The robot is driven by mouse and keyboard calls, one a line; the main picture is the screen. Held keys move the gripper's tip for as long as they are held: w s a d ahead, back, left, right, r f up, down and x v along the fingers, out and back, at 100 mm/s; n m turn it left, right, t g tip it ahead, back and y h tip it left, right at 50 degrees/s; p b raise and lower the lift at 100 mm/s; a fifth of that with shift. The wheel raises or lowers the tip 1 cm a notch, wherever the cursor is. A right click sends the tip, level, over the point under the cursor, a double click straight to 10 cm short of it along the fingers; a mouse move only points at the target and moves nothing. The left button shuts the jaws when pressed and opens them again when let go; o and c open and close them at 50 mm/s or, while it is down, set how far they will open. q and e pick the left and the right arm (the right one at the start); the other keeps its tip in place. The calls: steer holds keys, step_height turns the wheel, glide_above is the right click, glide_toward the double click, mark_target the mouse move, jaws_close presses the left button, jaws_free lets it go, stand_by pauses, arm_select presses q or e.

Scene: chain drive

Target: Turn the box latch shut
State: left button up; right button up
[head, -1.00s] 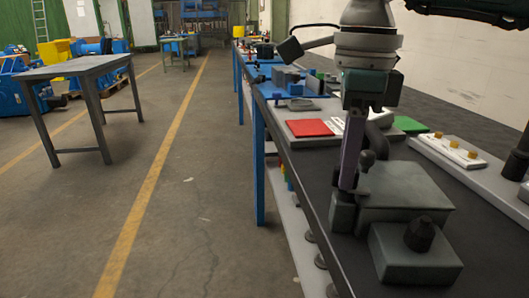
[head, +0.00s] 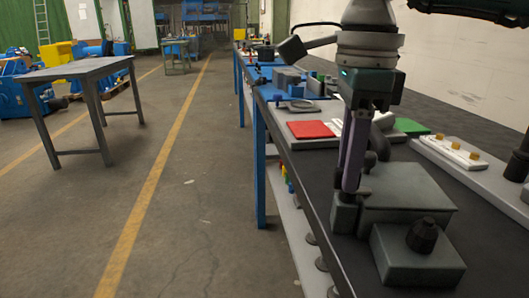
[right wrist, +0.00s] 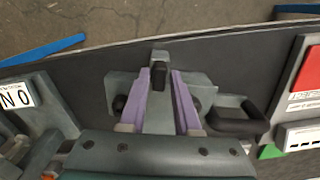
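The grey-green box (head: 408,190) stands on the dark workbench at the right of the head view. Its latch shows in the right wrist view as a small dark upright piece (right wrist: 159,72) on the side toward the bench edge. My right gripper (head: 350,190) points down at the box's left side in the head view. In the right wrist view its two purple fingers (right wrist: 159,82) are apart, one on each side of the latch. Whether they touch it I cannot tell. The latch is mostly hidden by the fingers in the head view. My left gripper is not in view.
A grey block with a dark knob (head: 422,236) stands in front of the box. A red panel (head: 311,129) and a white strip with yellow knobs (head: 455,150) lie farther along the bench. A black handle (right wrist: 240,122) is close beside the box. Floor lies beyond the bench edge.

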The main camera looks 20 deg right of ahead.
steer(key=shift+o, duration=1.3)
step_height(320, 180, up, 10)
